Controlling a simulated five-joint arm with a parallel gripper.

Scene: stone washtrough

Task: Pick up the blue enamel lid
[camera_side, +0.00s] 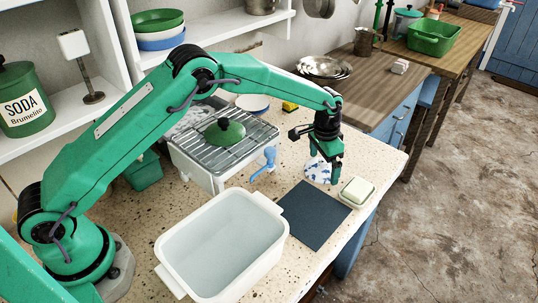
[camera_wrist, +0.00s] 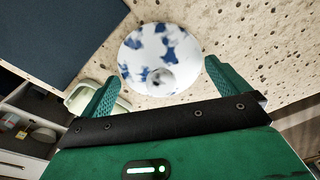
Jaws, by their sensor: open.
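A round white lid with blue mottling (camera_side: 316,171) lies on the speckled stone top, partly hidden behind my gripper (camera_side: 328,176) in the side view. In the wrist view the lid (camera_wrist: 141,52) shows whole, with a grey round knob near its lower middle. My gripper (camera_wrist: 161,72) is open and empty, pointing down. In the wrist view its two fingers reach toward the lower left and lower right of the lid, with the knob between them. I cannot tell the exact height of the fingertips above the lid.
A soap dish with pale soap (camera_side: 357,191) stands close to the right of my gripper. A dark mat (camera_side: 313,214) and a white basin (camera_side: 176,253) lie nearer the front. A wire rack (camera_side: 190,141) holds a green lid (camera_side: 225,132).

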